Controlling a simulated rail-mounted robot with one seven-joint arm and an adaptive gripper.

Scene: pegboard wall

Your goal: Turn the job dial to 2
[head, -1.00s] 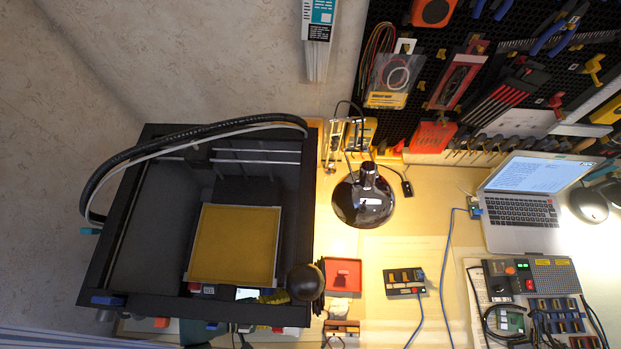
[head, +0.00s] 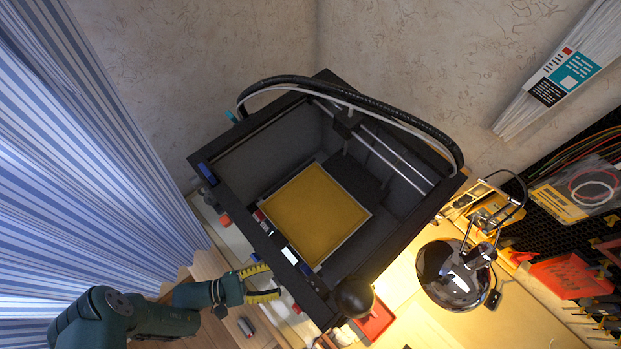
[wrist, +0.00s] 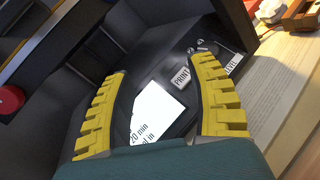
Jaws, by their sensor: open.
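The black 3D printer (head: 206,185) stands with its front toward my arm. Its front panel carries a lit white screen (head: 289,255), also in the wrist view (wrist: 158,108), with partly cut-off text including "20 min". A "PRINT" key (wrist: 181,77) sits beside the screen. I cannot clearly pick out the job dial or its setting; it may be hidden by my gripper. My gripper (head: 277,282) is open and empty at the printer's front. Its yellow fingers in the wrist view (wrist: 165,95) stand on either side of the screen; contact with the panel cannot be told.
A round red knob (wrist: 10,99) shows at the wrist view's left edge. A black ball (head: 354,296) sits at the printer's front right corner. A black desk lamp (head: 455,275) and a red tray (head: 376,320) are to the right. A striped curtain (head: 70,150) hangs at left.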

